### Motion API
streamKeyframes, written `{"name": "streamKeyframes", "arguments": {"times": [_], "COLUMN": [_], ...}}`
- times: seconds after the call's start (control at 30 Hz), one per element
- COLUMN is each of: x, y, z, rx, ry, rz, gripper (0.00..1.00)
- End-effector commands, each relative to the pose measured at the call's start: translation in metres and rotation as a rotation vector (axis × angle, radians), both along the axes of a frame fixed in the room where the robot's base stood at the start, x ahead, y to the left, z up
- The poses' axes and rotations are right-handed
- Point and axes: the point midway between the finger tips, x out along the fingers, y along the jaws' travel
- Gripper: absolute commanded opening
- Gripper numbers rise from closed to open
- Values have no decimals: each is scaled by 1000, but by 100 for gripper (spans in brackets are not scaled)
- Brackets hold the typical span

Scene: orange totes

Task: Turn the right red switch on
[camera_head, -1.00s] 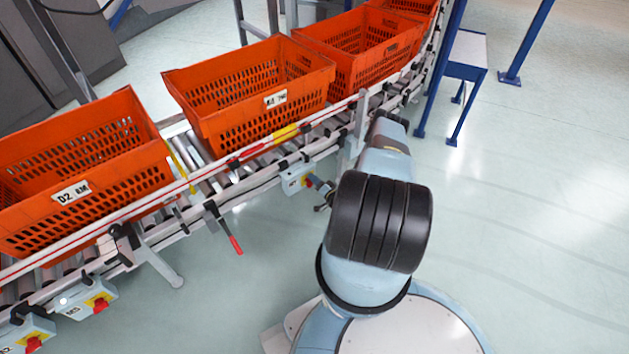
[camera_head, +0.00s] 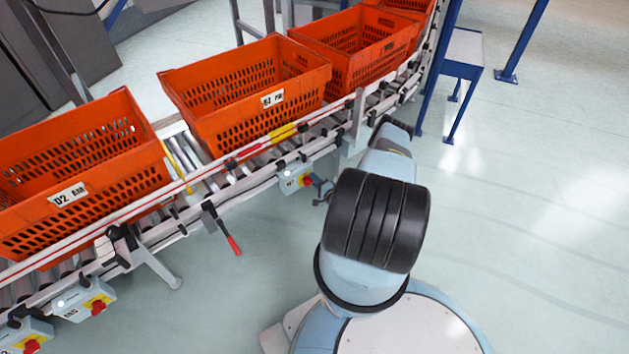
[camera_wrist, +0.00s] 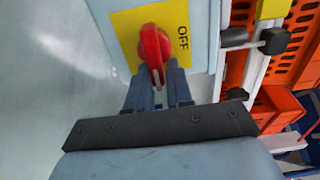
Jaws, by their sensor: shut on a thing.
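The right red switch (camera_wrist: 153,46) is a rotary knob on a yellow plate (camera_wrist: 182,16) on a pale blue-grey box (camera_head: 296,178). The box is mounted on the conveyor's near side rail. In the wrist view, the knob's handle runs up and down the picture, and the word OFF stands to its right, turned sideways. My gripper (camera_wrist: 158,78) is shut on the knob's lower end, with a finger on each side. In the head view, my gripper (camera_head: 321,186) reaches the box from the right, and the knob (camera_head: 307,181) is small there.
Orange totes (camera_head: 265,97) stand on the roller conveyor (camera_head: 238,170). Other switch boxes with red knobs (camera_head: 98,306) hang at the lower left. A red-handled lever (camera_head: 233,245) juts from the rail left of my gripper. Blue posts (camera_head: 440,65) stand at the back right; the floor on the right is clear.

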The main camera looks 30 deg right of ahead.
Motion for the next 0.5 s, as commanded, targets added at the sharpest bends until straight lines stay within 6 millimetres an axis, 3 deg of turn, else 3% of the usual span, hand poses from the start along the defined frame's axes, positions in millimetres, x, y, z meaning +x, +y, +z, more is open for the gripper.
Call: {"name": "streamKeyframes", "arguments": {"times": [0.03,0.4,0.43,0.5], "x": [-4,-3,-3,-3], "y": [16,17,17,17], "z": [-6,-5,-5,-5], "rx": [17,22,22,22], "ry": [13,12,12,12], "rz": [21,22,22,22], "gripper": [0,0,21,28]}}
